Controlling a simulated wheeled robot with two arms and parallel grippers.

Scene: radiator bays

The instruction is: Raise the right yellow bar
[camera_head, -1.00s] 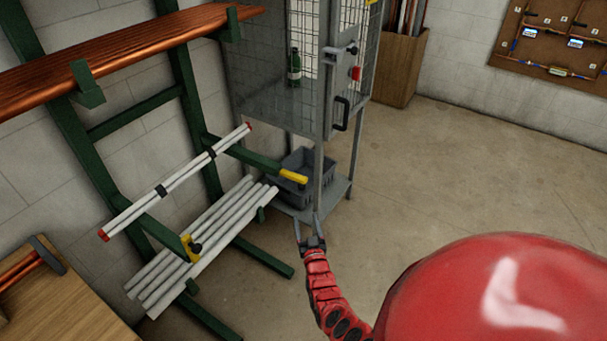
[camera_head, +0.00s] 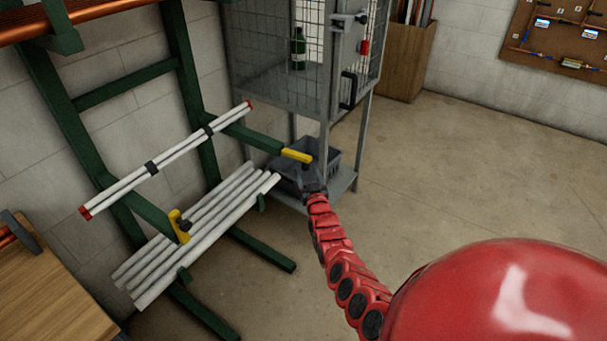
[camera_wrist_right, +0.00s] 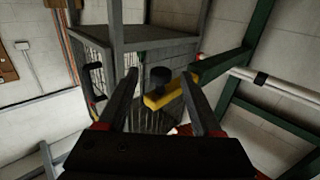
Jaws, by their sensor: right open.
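The right yellow bar (camera_head: 297,155) lies about level at the end of a green rack arm (camera_head: 250,139). In the right wrist view the yellow bar (camera_wrist_right: 172,92) and its black knob (camera_wrist_right: 160,76) appear between my fingers. My right gripper (camera_head: 311,180) is just below the bar in the head view, open and empty; its fingers (camera_wrist_right: 158,78) point toward the bar. I cannot tell whether they touch it. The left yellow bar (camera_head: 175,226) stands upright on the other arm. My left gripper is not in view.
White pipes (camera_head: 168,160) with red ends lie across the rack arms; more pipes (camera_head: 200,235) lie below. A mesh cage (camera_head: 270,85) stands behind the right bar, with a grey crate (camera_head: 330,160) on its lower shelf. The floor (camera_head: 470,170) to the right is clear.

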